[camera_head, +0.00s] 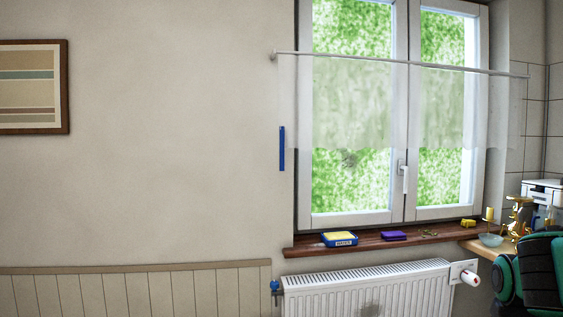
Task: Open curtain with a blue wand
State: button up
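A sheer white curtain (350,105) hangs from a thin rod (400,63) across the middle of the window. It spreads over both panes and ends about halfway down the glass. A blue wand (282,148) hangs upright at the curtain's left edge, in front of the wall just left of the window frame.
A wooden sill (375,240) holds a blue box with a yellow top (339,239), a purple item (393,236) and small things. A white radiator (365,287) stands below. A green and black object (540,270) fills the lower right. The left wall is clear except for a picture (30,87).

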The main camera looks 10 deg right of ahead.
aim_at(355, 108)
jog(key=u, duration=0.05)
jog(key=i, duration=0.9)
jog(key=z, duration=0.1)
